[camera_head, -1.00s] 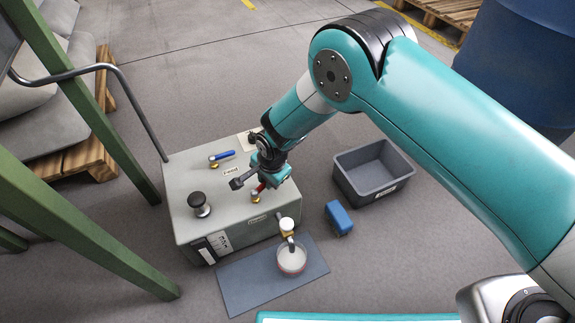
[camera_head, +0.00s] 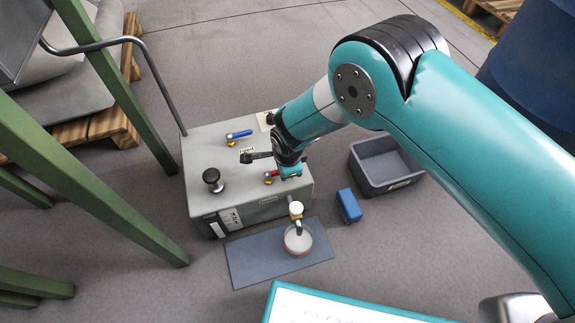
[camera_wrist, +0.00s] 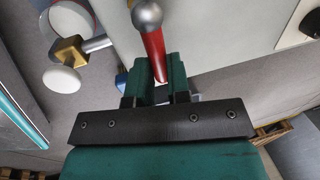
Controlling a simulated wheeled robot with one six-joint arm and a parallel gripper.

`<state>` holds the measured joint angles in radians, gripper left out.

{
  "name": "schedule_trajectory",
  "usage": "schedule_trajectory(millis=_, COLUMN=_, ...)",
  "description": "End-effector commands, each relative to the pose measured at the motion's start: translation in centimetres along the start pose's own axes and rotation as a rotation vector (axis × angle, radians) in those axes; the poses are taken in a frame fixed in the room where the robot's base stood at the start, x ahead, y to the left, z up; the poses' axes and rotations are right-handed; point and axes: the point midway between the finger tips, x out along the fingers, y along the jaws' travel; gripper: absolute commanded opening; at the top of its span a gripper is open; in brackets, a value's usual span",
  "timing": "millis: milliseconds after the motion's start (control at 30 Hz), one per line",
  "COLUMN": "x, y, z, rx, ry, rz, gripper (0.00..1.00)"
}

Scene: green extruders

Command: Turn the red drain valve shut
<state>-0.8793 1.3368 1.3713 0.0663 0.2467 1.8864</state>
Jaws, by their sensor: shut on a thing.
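The red drain valve (camera_head: 268,180) sits on top of the grey-green machine box (camera_head: 225,160), near its right front. Its red lever, with a round grey end, shows at the top middle of the wrist view (camera_wrist: 153,48). My gripper (camera_head: 288,174) is at the valve from the right. In the wrist view its two green fingers (camera_wrist: 160,82) stand on either side of the lever and are shut on it. The arm and gripper hide part of the lever in the head view.
A blue-handled valve (camera_head: 238,136) and a black knob (camera_head: 212,176) stand on the box. A brass tap with white cap (camera_head: 296,208) is over a round dish (camera_head: 298,240) on a dark mat (camera_head: 250,265). A blue block (camera_head: 349,205) and grey bin (camera_head: 368,185) lie right.

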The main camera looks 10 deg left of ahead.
Motion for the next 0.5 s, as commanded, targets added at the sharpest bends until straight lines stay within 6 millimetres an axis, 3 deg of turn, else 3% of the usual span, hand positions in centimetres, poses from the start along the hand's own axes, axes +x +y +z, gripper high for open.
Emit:
schedule_trajectory(millis=233, x=0.00, y=0.03, z=-0.11, rx=0.003, ry=0.003, rz=0.002, gripper=0.00)
schedule_trajectory(millis=267, x=-0.01, y=0.03, z=-0.11, rx=0.003, ry=0.003, rz=0.002, gripper=0.20)
schedule_trajectory(millis=367, x=0.00, y=0.03, z=-0.10, rx=0.003, ry=0.003, rz=0.002, gripper=0.43)
schedule_trajectory(millis=500, x=0.00, y=0.02, z=-0.07, rx=0.001, ry=0.002, rz=0.001, gripper=0.43)
